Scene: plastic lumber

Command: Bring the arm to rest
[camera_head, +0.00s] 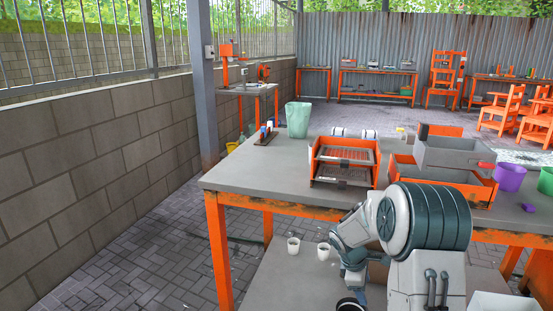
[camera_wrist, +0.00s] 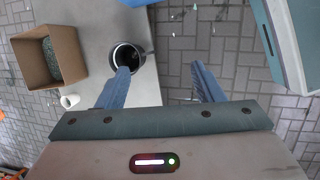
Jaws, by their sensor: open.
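My arm (camera_head: 430,220) is folded low in front of the orange-framed table, its white and dark green links at the lower right of the head view. My gripper (camera_wrist: 162,75) shows in the wrist view with its two blue fingers spread wide and nothing between them. It points down over a lower grey surface (camera_wrist: 98,20) and the paved floor. A dark round container (camera_wrist: 138,52) stands just beyond the left fingertip; I cannot tell whether they touch. In the head view the fingers are not clearly visible near the bottom edge.
Two white cups (camera_head: 293,247) stand on the lower shelf left of my arm. A cardboard box (camera_wrist: 68,45) is left in the wrist view. The table (camera_head: 235,178) above bears an orange rack (camera_head: 345,160), grey bin (camera_head: 450,155), purple cup (camera_head: 509,177) and green bin (camera_head: 298,119). Paving at left is clear.

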